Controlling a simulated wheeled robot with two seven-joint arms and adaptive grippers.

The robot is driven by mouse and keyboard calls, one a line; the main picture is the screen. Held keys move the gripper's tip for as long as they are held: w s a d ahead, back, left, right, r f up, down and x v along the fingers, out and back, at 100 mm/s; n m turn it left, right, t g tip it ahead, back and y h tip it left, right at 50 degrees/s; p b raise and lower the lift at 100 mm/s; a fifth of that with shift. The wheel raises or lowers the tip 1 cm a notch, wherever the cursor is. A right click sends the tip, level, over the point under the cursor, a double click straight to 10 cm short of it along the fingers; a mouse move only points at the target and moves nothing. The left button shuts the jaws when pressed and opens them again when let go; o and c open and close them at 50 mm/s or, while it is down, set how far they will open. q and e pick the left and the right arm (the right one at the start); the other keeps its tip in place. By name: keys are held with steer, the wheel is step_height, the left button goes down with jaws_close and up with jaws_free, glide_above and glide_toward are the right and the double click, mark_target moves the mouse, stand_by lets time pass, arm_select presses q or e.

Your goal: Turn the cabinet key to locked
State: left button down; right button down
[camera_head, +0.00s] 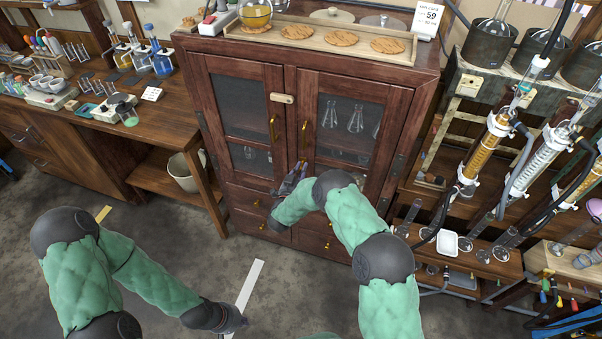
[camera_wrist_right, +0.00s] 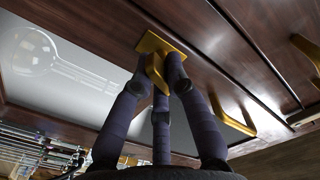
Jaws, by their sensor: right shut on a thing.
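The dark wooden cabinet (camera_head: 292,70) stands in the middle of the head view, with two glass doors, both closed. In the right wrist view the brass key (camera_wrist_right: 157,72) sits at a brass lock plate (camera_wrist_right: 153,42) on a door frame. My right gripper (camera_wrist_right: 160,75) is shut on the key, its dark fingers around the key's head. In the head view my right gripper (camera_head: 291,179) is at the lower middle of the doors and hides most of the lock. I cannot tell whether the lock is locked. My left gripper (camera_head: 234,321) hangs low over the floor, away from the cabinet; its finger opening is unclear.
Brass door handles (camera_head: 272,128) (camera_head: 304,138) are just above my right gripper, and drawers are below it. Glass flasks (camera_head: 355,118) stand behind the right door. A workbench (camera_head: 125,122) is at left and a glass reflux rig (camera_head: 490,145) at right. The floor in front is clear.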

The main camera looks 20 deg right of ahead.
steer(key=m+b, duration=0.2)
steer(key=m, duration=0.1)
steer(key=m+b, duration=0.1)
steer(key=shift+f+m+b, duration=0.25)
steer(key=shift+m+b, duration=0.05)
steer(key=shift+b, duration=0.1)
steer(key=m+b, duration=0.4)
steer(key=shift+f+m, duration=0.1)
steer(key=shift+m, duration=0.2)
steer(key=shift+m+b, duration=2.2)
steer(key=c, duration=1.2)
jaws_free()
steer(key=shift+a, duration=0.1)
steer(key=v, duration=1.2)
